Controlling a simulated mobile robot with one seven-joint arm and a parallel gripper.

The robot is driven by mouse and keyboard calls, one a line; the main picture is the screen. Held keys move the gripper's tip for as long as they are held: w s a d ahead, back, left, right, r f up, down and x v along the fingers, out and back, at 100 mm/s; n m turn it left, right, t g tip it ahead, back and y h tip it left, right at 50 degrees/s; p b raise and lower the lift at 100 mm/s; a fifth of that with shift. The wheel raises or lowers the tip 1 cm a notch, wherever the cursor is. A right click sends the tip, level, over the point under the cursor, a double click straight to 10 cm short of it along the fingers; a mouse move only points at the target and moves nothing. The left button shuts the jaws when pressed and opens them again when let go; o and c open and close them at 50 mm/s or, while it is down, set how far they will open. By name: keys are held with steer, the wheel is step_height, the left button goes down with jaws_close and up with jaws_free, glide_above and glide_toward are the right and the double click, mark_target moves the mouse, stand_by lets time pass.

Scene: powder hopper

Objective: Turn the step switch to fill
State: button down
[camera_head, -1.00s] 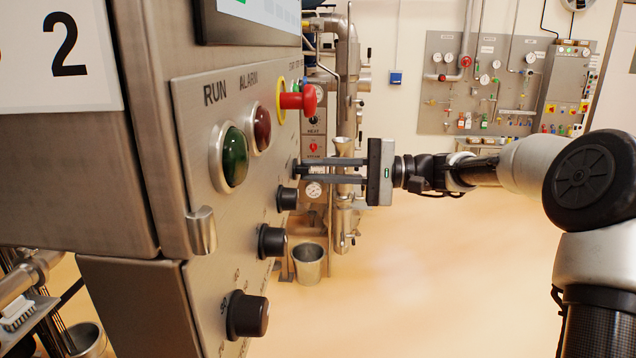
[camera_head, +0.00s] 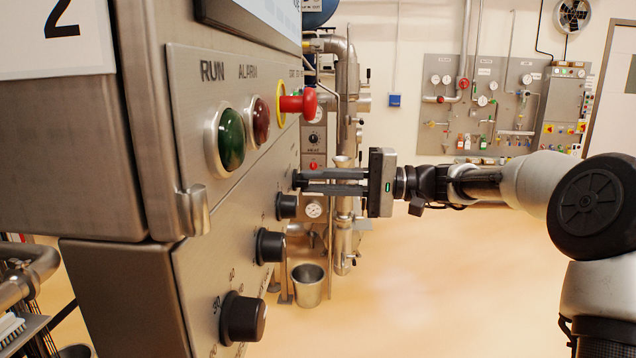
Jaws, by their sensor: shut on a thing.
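The steel control panel (camera_head: 225,262) runs along the left of the view. My gripper (camera_head: 299,181) reaches in from the right, its two dark fingers closed at the panel's far part on a small dark switch knob, mostly hidden between the fingertips. I cannot read its label or its setting. Three black knobs sit nearer along the panel: a small one (camera_head: 286,206) just below the fingertips, a middle one (camera_head: 271,246), and a large one (camera_head: 243,318) closest to me.
A red emergency button (camera_head: 298,103) sticks out above the fingers. A green lamp (camera_head: 231,140) and dark red lamp (camera_head: 260,120) are on the panel. A steel bucket (camera_head: 308,286) stands on the floor beyond. The floor to the right is clear.

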steer(key=c, duration=1.8)
jaws_free()
steer(key=shift+o, duration=0.2)
steer(key=shift+d, duration=0.15)
steer(key=d+p, duration=0.1)
steer(key=d, duration=1.6)
steer(key=shift+s+d+p, duration=0.15)
steer(key=shift+s+p, duration=0.15)
